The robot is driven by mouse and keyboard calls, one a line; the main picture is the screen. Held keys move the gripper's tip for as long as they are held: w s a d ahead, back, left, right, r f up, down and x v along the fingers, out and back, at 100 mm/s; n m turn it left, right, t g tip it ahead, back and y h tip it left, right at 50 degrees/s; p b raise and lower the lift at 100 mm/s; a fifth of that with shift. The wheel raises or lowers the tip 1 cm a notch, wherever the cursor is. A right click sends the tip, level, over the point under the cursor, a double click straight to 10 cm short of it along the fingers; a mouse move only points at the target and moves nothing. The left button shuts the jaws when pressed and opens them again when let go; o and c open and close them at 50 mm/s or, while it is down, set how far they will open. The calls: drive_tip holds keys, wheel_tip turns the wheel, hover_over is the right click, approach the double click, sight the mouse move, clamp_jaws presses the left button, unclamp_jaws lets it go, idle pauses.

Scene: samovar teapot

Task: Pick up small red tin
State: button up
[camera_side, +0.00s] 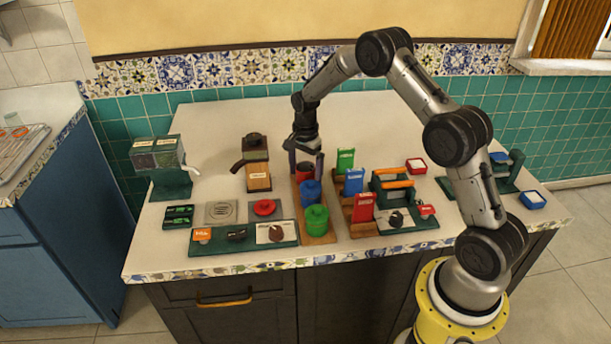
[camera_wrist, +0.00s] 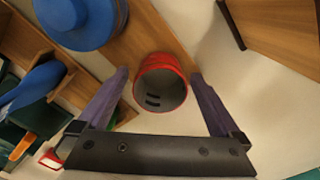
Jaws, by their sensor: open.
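The small red tin (camera_side: 304,171) stands on a narrow wooden board (camera_side: 317,239) at its far end, behind the blue tin (camera_side: 311,194) and the green tin (camera_side: 316,222). In the wrist view the red tin (camera_wrist: 163,82) shows its round red rim and grey inside. My gripper (camera_side: 306,164) points down over the far end of the board. In the wrist view my gripper (camera_wrist: 158,84) is open, with one purple finger on each side of the red tin. I cannot tell whether the fingers touch it. The blue tin (camera_wrist: 76,18) is at upper left.
A wooden dispenser (camera_side: 257,165) stands left of the tins. Red, blue and green upright packets, such as the green one (camera_side: 345,160), stand close on the right. Green panels with switches lie in front. The back of the counter (camera_side: 225,122) is clear.

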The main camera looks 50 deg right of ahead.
drive_tip(key=c, duration=1.4)
drive_tip(key=shift+r, duration=0.1)
